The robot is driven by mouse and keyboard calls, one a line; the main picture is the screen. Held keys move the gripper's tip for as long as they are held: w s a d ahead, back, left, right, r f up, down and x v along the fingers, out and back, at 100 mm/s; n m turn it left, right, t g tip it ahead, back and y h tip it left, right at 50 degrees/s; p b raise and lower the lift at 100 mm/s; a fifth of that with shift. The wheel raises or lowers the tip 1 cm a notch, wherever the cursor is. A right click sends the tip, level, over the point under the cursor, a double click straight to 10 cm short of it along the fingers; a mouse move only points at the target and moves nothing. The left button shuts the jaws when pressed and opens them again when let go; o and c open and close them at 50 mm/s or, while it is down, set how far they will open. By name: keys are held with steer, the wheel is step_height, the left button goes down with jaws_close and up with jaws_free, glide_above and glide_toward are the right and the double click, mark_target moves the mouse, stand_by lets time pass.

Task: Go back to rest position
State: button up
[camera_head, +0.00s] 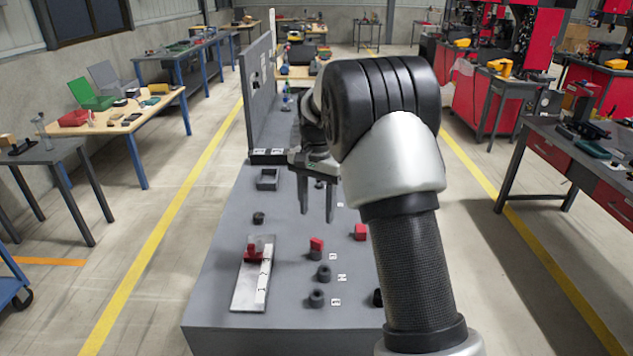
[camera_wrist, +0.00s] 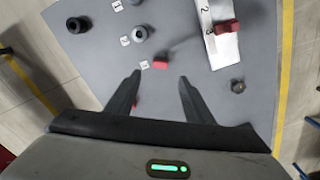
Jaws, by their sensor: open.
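My gripper (camera_head: 317,204) hangs above the grey table (camera_head: 215,290), fingers down and apart, with nothing between them. In the wrist view my gripper (camera_wrist: 157,75) is open too, and a small red block (camera_wrist: 161,62) shows on the table just beyond the fingertips. My arm covers part of the table's right side in the head view.
A pale numbered plate (camera_head: 250,290) with a red piece (camera_head: 253,250) lies at the front left. Black round parts (camera_head: 324,272) and red blocks (camera_head: 361,232) stand beside printed labels. A grey upright panel (camera_head: 258,95) stands behind. Floor aisles either side are clear.

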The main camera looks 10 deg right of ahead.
steer(key=s+r+n+t+p, duration=0.1)
steer(key=s+r, duration=0.2)
steer(key=r, duration=0.4)
steer(key=s+r+p, duration=0.1)
steer(key=s+r, duration=0.1)
steer(key=r, duration=0.6)
steer(key=s+r+n+t, duration=0.25)
steer(key=s+r, duration=0.35)
steer(key=s, duration=0.5)
steer(key=s+f+n+t+p, duration=0.2)
steer(key=s+n, duration=0.2)
steer(key=s, duration=1.3)
steer(key=shift+f+n+p, duration=0.3)
steer(key=shift+n, duration=0.05)
